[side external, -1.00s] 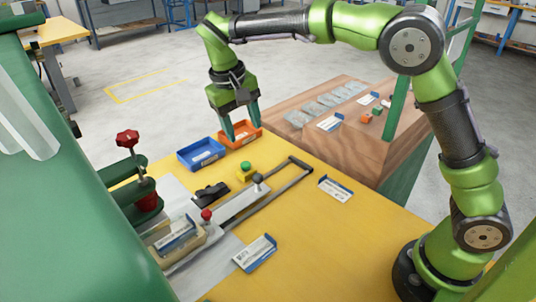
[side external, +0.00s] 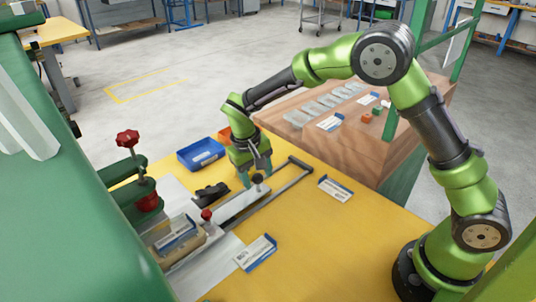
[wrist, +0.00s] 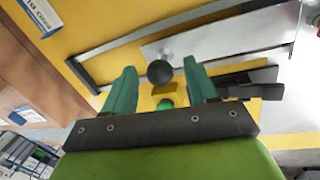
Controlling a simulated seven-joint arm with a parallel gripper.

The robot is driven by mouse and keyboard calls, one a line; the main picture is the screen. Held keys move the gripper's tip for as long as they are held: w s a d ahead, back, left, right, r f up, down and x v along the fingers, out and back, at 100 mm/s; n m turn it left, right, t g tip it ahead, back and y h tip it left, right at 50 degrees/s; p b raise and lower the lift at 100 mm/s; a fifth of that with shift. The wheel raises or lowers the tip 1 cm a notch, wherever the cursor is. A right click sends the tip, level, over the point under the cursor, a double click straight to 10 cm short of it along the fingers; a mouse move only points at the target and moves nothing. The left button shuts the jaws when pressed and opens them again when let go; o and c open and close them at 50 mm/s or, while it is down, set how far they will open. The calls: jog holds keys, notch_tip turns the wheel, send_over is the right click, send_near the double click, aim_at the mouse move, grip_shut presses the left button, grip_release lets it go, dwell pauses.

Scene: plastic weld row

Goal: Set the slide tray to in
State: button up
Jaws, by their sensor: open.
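The slide tray (side external: 236,206) is a flat grey metal plate lying between dark rails on the yellow table. A black ball knob (side external: 258,178) stands at its far right end. In the wrist view the plate (wrist: 225,42) runs to the upper right and the knob (wrist: 159,72) shows between the finger ends. My gripper (side external: 255,176) is low over this end of the tray, open, with one finger on each side of the knob. I cannot tell whether either finger touches it. The fingers partly hide the tray's end in the side view.
A red knob (side external: 207,214) stands near the tray's left end, by a tan block (side external: 190,247). A black clamp-like part (side external: 211,194) and a blue bin (side external: 201,154) lie behind. The front right tabletop is clear.

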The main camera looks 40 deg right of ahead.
grip_shut()
send_over(217, 217)
dwell(0.7)
grip_release()
jog(key=shift+d, duration=0.1)
jog(key=a+r, duration=0.3)
jog(key=r, duration=1.3)
jog(key=shift+w+r, duration=0.3)
jog(key=shift+a, duration=0.1)
